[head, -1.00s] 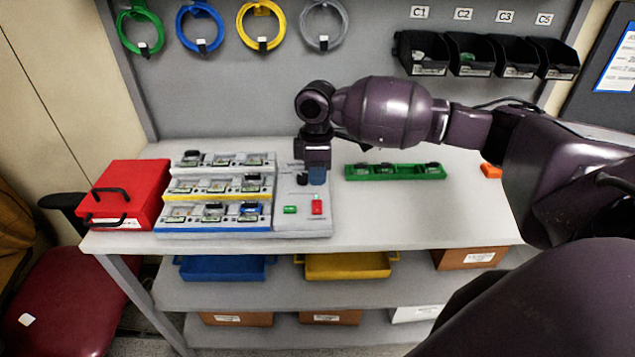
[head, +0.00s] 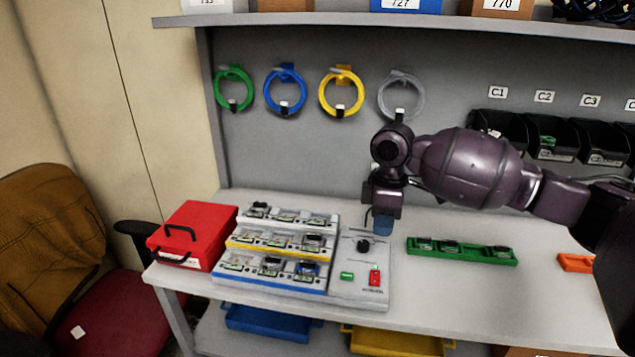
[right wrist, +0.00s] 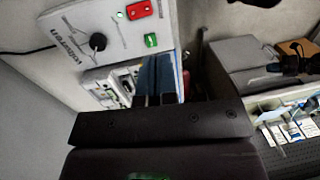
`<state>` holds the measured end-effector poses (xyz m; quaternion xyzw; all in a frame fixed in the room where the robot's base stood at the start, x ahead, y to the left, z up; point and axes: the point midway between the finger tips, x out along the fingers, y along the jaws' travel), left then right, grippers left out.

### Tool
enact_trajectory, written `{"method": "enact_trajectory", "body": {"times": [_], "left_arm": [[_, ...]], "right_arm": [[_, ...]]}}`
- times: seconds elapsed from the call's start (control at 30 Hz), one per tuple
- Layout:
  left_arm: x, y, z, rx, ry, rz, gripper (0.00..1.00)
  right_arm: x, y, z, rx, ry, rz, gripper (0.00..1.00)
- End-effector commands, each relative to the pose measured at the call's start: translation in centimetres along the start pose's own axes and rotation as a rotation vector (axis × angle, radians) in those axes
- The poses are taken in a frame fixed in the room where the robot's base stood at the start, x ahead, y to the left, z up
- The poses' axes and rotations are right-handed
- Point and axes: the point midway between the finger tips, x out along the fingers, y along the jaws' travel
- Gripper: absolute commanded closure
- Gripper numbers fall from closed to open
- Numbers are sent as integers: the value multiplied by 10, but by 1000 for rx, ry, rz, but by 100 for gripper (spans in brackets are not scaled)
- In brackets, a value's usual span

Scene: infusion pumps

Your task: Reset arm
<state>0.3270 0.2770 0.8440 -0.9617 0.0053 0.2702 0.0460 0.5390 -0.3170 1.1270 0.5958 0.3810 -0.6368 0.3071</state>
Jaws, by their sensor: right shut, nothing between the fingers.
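My right gripper (head: 382,224) hangs at the end of my purple right arm, above the table just behind the grey test box. In the right wrist view its blue fingertips (right wrist: 156,75) are together with nothing between them. The test box (head: 345,293) has a black knob (head: 363,246), a green button (head: 347,276) and a red switch (head: 375,278). It also shows in the right wrist view (right wrist: 75,25). The stepped rack (head: 270,287), with white, yellow and blue tiers holding several small modules, stands left of the box. My left gripper is not in view.
A red toolbox (head: 195,235) stands at the table's left end. A green rail with modules (head: 462,256) and an orange piece (head: 575,263) lie to the right. Coloured cable coils (head: 341,93) and black bins (head: 550,138) hang behind. The table (head: 450,308) is bare at front right.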

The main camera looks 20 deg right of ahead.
Motion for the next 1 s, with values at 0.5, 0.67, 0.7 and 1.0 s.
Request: {"method": "enact_trajectory", "body": {"times": [0.5, 0.67, 0.7, 1.0], "left_arm": [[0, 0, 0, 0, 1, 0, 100], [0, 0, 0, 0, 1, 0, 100], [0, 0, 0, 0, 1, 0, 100], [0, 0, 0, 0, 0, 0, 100]], "right_arm": [[-35, 50, -71, 52, 406, 399, 100], [-37, 53, -110, 28, 639, 544, 100], [-34, 52, -118, 23, 699, 573, 100], [16, 22, -138, 63, 1069, 701, 100]]}}
